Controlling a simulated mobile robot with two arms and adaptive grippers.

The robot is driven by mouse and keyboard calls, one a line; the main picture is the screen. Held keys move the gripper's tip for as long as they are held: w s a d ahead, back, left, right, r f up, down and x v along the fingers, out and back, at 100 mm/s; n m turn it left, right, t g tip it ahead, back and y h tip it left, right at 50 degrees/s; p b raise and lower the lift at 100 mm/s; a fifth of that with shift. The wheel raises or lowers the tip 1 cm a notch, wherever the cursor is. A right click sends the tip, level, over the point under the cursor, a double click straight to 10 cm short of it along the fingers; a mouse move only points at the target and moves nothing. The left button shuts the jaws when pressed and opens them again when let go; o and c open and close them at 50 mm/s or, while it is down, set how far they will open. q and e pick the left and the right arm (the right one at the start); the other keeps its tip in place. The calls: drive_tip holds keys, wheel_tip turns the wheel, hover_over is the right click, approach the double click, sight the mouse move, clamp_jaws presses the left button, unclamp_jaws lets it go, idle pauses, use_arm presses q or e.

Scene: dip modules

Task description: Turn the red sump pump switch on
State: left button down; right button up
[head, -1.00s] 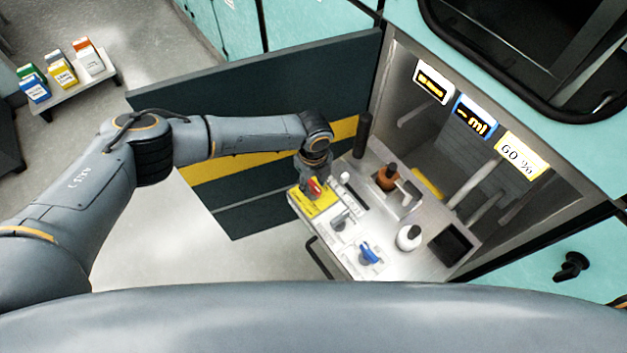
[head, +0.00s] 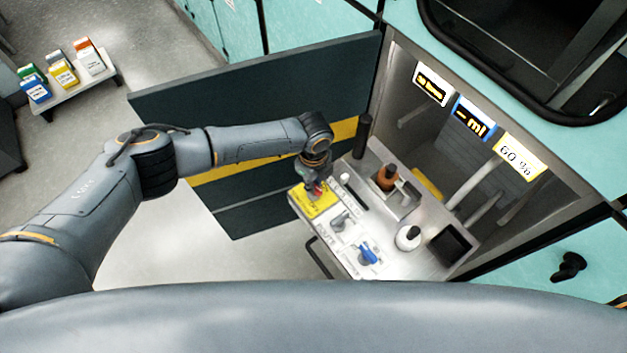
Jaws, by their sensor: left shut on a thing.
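The red sump pump switch (head: 320,187) sits on a yellow plate (head: 316,206) at the far left corner of the bench panel. Only a small part of the red shows. My left gripper (head: 316,183) points down over the yellow plate and is shut on the red switch, covering most of it. Which way the switch is turned is hard to tell. My right gripper is not in view.
A grey switch (head: 341,222) and a blue switch (head: 369,254) are on the same panel. An orange-brown bottle (head: 387,178) and a white round bottle (head: 408,237) stand on the bench. An open dark door (head: 250,90) is behind my left arm. Displays hang above.

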use_arm(q)
drive_tip(key=n+p, duration=0.1)
drive_tip(key=n, duration=0.3)
drive_tip(key=shift+s+n+p, duration=0.1)
drive_tip(key=shift+n+p, duration=0.2)
drive_tip(key=shift+p, duration=0.05)
drive_tip(key=n+p, duration=0.1)
drive_tip(key=n, duration=0.2)
drive_tip(key=shift+r+n+p, duration=0.1)
drive_tip(key=shift+n+p, duration=0.25)
drive_tip(key=shift+n, duration=0.05)
drive_tip(key=n+p, duration=0.1)
drive_tip(key=n, duration=0.3)
drive_tip(key=shift+p, duration=0.4)
drive_tip(key=shift+n+p, duration=0.5)
drive_tip(key=shift+n, duration=1)
drive_tip(key=c, duration=1.3)
unclamp_jaws()
wheel_tip(320, 180, up, 12)
drive_tip(key=shift+f, duration=0.1)
